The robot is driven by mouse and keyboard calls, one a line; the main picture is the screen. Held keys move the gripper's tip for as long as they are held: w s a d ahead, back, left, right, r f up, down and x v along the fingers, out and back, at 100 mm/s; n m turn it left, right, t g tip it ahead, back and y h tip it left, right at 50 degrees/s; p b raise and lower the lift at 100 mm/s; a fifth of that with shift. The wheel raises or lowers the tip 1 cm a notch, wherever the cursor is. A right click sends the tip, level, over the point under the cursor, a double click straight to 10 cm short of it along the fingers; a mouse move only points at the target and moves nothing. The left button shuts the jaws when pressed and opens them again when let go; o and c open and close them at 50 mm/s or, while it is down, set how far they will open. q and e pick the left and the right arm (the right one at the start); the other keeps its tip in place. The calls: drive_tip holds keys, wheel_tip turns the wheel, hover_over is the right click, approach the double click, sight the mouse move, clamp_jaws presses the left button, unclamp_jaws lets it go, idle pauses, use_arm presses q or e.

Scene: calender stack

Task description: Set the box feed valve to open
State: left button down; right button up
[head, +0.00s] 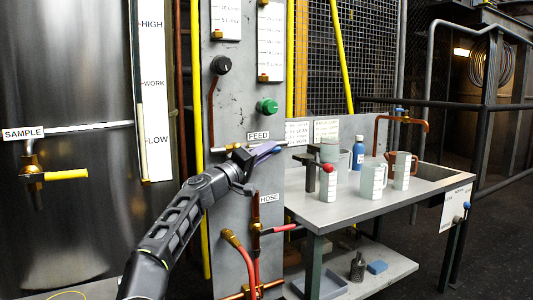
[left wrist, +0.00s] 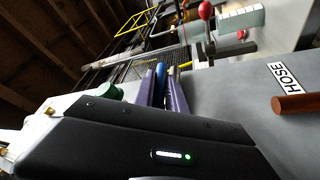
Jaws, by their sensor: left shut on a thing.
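The box feed valve (head: 233,147) is on the grey panel, just below the FEED label (head: 258,136). Its copper-coloured fitting shows left of my gripper. My left gripper (head: 264,151) is at this valve, its purple fingers pointing right and slightly up. In the left wrist view the fingers (left wrist: 168,90) are close together with a blue strip (left wrist: 160,75) between them, which looks like the valve's handle. The gripper is shut on it. The fingers and wrist hide most of the handle, so its exact angle cannot be told. My right gripper is not in view.
Above are a green knob (head: 267,106) and a black knob (head: 221,65). Below are the HOSE label (head: 268,198) and a red-handled hose valve (head: 278,229). A grey table (head: 345,212) with jugs and a blue bottle (head: 358,153) stands right. The sample tap (head: 35,175) is left.

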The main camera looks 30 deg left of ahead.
use_arm(q)
drive_tip(key=c, duration=1.6)
unclamp_jaws()
drive_tip(key=shift+a+r, duration=0.1)
drive_tip(key=shift+r, duration=0.2)
drive_tip(key=shift+o, duration=1.1)
drive_tip(key=shift+f, duration=0.15)
drive_tip(key=shift+s+a+f+b, duration=0.1)
drive_tip(key=shift+s+f+b, duration=0.25)
drive_tip(key=shift+b, duration=0.2)
drive_tip(key=b+v, duration=0.4)
drive_tip(key=v, duration=0.3)
drive_tip(key=shift+r+b, duration=0.2)
drive_tip(key=shift+b, duration=0.2)
